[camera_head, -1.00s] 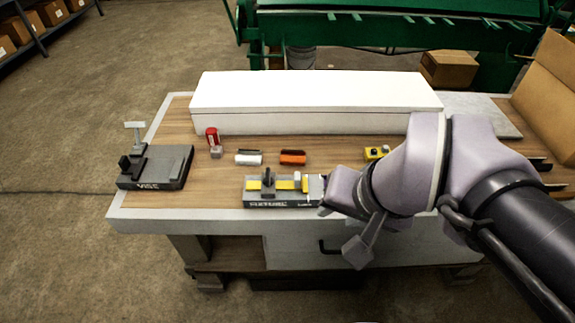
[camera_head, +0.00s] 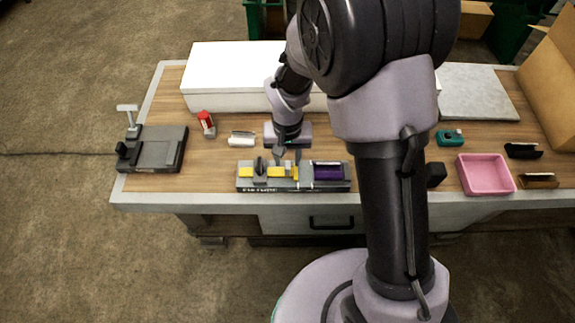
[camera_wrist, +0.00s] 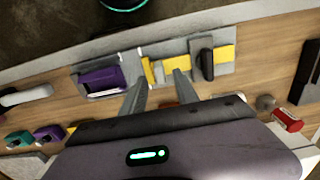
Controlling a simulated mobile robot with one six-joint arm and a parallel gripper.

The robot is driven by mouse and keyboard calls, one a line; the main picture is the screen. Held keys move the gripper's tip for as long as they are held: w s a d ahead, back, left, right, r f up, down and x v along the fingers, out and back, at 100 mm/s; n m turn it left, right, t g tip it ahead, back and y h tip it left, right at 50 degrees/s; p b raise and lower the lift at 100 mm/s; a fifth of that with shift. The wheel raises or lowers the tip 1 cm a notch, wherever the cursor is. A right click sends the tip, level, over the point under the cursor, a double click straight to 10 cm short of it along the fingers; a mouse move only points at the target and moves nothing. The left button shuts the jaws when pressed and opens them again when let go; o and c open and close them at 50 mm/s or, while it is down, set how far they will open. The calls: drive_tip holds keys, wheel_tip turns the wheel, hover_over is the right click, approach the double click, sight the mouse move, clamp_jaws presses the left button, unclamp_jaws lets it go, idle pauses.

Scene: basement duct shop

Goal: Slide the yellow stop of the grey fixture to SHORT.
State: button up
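The grey fixture (camera_head: 243,185) lies near the bench's front edge, with yellow sections along its top and a dark upright clamp piece. Its narrow yellow stop (camera_head: 296,172) stands just left of a purple piece (camera_head: 328,172) seated at the fixture's right end. In the wrist view the yellow stop (camera_wrist: 148,71) shows between the purple piece and the dark clamp piece. My gripper (camera_wrist: 160,80) is open, its two fingers apart, with tips at the fixture near the stop. Whether either finger touches the stop I cannot tell. SHORT marking is not legible.
A vise (camera_head: 155,150) stands at the left. A long white box (camera_head: 215,80) lies behind. A red-topped item (camera_head: 206,124) and a white-and-grey part (camera_head: 242,139) lie behind the fixture. A pink tray (camera_head: 487,175) and small parts are at the right. My arm hides the middle.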

sight(288, 165)
drive_tip(key=shift+f+b, duration=0.4)
drive_tip(key=shift+f, duration=1.6)
clamp_jaws()
